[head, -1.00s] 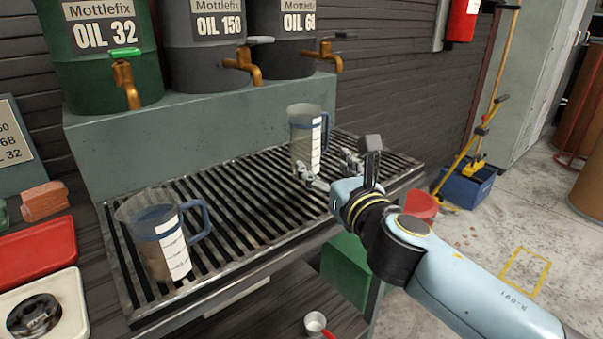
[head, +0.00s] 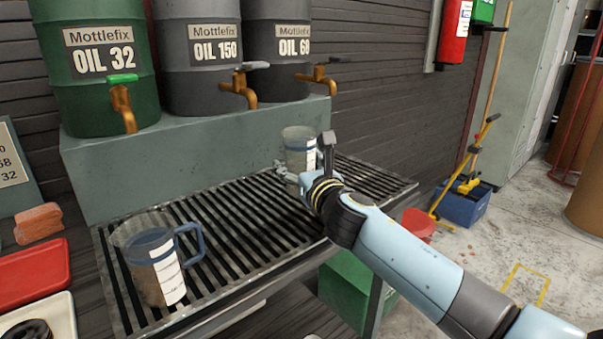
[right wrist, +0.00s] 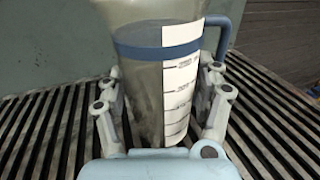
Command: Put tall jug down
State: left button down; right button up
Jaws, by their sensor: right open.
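A clear, tapered jug (head: 296,148) with a blue band and a white scale label stands upright at the back of the slatted drain grate (head: 225,215). It fills the middle of the right wrist view (right wrist: 150,85), its blue handle at the right. My right gripper (right wrist: 158,88) is open, with one finger on each side of this jug; firm contact cannot be told. In the head view my right gripper (head: 290,174) is partly hidden by its own wrist. The jug's foot is hidden. A second, wider-looking jug (head: 152,255) stands at the grate's front left. My left gripper is out of view.
Oil drums with taps stand on a grey ledge (head: 200,150) behind the grate. A red tray (head: 35,275) and a pale tray lie at the left. The grate between the two jugs is clear. A blue bucket (head: 463,203) stands on the floor at right.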

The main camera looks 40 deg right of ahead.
jog(key=c, duration=1.2)
jog(key=shift+r, duration=0.15)
